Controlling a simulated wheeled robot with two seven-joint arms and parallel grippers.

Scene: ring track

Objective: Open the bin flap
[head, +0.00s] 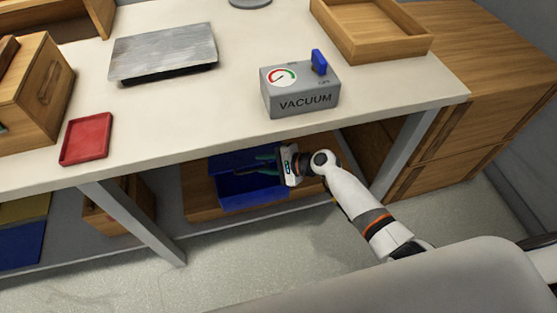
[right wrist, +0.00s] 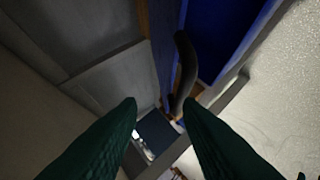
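The blue bin (head: 252,193) stands on a wooden shelf under the table, partly hidden by the table edge and my right arm. A darker blue panel, which looks like its flap, shows at its top. My right gripper (head: 263,165) is under the tabletop in front of the bin, its green fingers apart. In the right wrist view, the open fingers (right wrist: 160,104) have a dark curved handle (right wrist: 184,68) ahead, its lower end near the right fingertip. I cannot tell whether they touch. A blue bin surface (right wrist: 218,38) lies beyond. My left gripper is not in view.
The tabletop edge (head: 200,148) overhangs the shelf. Table legs (head: 130,220) stand on both sides of the bin. On the table are a grey vacuum box (head: 300,92), a red tray (head: 87,138), a metal plate (head: 163,50) and a wooden tray (head: 372,28). Wooden drawers stand at right.

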